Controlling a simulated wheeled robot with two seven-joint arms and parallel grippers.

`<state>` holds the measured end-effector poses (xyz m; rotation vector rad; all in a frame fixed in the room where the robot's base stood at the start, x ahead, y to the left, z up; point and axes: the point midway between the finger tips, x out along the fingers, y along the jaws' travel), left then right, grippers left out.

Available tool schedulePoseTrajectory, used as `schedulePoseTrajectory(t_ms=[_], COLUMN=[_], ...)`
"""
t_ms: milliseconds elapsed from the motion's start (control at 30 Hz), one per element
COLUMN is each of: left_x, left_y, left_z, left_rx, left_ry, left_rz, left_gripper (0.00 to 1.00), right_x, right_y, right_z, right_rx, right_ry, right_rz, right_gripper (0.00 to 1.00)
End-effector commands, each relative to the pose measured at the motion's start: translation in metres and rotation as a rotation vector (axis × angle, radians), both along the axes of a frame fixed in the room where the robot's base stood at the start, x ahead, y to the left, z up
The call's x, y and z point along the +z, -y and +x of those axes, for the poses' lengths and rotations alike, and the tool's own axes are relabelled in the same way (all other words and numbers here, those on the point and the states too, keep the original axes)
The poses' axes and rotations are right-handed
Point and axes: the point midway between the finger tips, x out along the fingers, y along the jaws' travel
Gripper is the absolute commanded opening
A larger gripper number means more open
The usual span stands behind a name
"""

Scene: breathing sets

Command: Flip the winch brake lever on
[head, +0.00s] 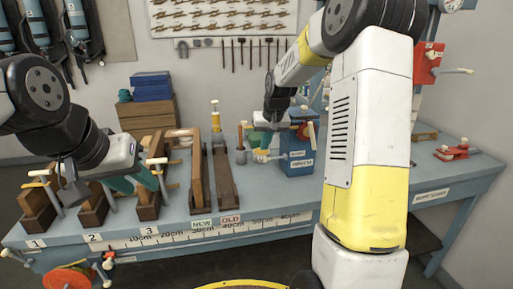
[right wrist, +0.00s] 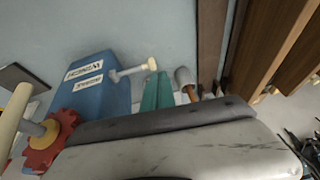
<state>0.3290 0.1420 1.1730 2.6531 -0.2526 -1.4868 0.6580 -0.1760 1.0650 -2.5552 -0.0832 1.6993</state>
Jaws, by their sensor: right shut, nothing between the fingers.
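The blue winch box (head: 298,142) stands on the bench, with BRAKE and WINCH labels on its front. Its brake lever (head: 268,156) sticks out to the left in the head view and ends in a pale knob. In the right wrist view the lever (right wrist: 130,73) points from the box (right wrist: 98,88) toward my green fingertips. My right gripper (head: 259,137) is shut and empty, just above and beside the lever; I see no clear contact. It also shows in the right wrist view (right wrist: 156,92). My left gripper (head: 135,182) hangs over the numbered wooden stands; its finger gap is unclear.
A red wheel with a pale crank handle (right wrist: 40,145) sits on the winch. Wooden rails (head: 224,180) and numbered stands (head: 92,208) are to the left. A red clamp (head: 453,152) lies at the right. My right arm covers part of the bench.

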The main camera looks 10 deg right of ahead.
Motion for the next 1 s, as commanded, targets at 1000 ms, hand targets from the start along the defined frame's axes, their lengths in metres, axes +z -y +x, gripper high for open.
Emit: schedulePoseTrajectory(t_ms=[1000], left_x=[0.000], left_y=[0.000], left_z=[0.000], left_rx=[0.000], left_ry=[0.000], left_rz=[0.000], left_gripper=[0.36], right_x=[0.143], right_y=[-0.022], right_z=[-0.174], right_rx=[0.031], right_ry=[0.073], right_rz=[0.017], right_gripper=[0.00])
